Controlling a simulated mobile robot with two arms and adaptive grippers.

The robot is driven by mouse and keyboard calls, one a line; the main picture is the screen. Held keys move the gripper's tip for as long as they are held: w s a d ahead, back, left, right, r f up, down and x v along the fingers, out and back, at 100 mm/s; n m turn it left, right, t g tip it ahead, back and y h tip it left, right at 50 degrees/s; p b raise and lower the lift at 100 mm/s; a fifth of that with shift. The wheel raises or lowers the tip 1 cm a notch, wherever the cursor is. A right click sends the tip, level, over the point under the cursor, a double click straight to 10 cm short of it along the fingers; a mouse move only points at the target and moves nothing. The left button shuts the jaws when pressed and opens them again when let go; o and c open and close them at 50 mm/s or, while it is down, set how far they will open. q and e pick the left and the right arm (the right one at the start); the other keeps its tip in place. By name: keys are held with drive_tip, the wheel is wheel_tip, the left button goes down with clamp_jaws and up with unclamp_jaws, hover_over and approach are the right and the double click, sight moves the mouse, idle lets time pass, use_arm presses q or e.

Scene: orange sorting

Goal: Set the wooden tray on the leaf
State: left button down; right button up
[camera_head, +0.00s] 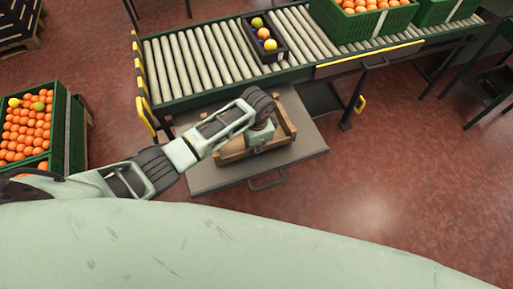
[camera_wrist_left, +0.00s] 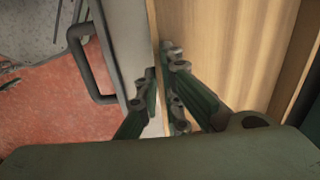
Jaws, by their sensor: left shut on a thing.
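The wooden tray (camera_head: 232,157) is over the grey leaf (camera_head: 311,137) beside the conveyor in the head view. My left gripper (camera_head: 260,138) comes down over the tray and hides part of it. In the left wrist view, the fingers of my left gripper (camera_wrist_left: 163,98) straddle the edge of the tray (camera_wrist_left: 222,45), shut on its wall. The pale leaf (camera_wrist_left: 128,45) with its dark handle lies beside the tray there. I cannot tell whether the tray's underside touches the leaf. My right gripper is not in view.
The roller conveyor (camera_head: 188,65) runs behind the leaf and bears a dark box (camera_head: 271,53) with several coloured balls. Green crates of oranges stand on the conveyor (camera_head: 352,27) and at the left (camera_head: 61,125). Red floor is clear at the right.

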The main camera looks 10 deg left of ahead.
use_arm(q)
drive_tip(key=shift+f, duration=0.8)
drive_tip(key=shift+f, duration=0.15)
drive_tip(key=c, duration=1.9)
unclamp_jaws()
drive_tip(key=shift+c, duration=0.2)
wheel_tip(320, 180, up, 12)
drive_tip(key=p, duration=0.1)
drive_tip(key=shift+d, duration=0.15)
drive_tip(key=shift+s, duration=0.1)
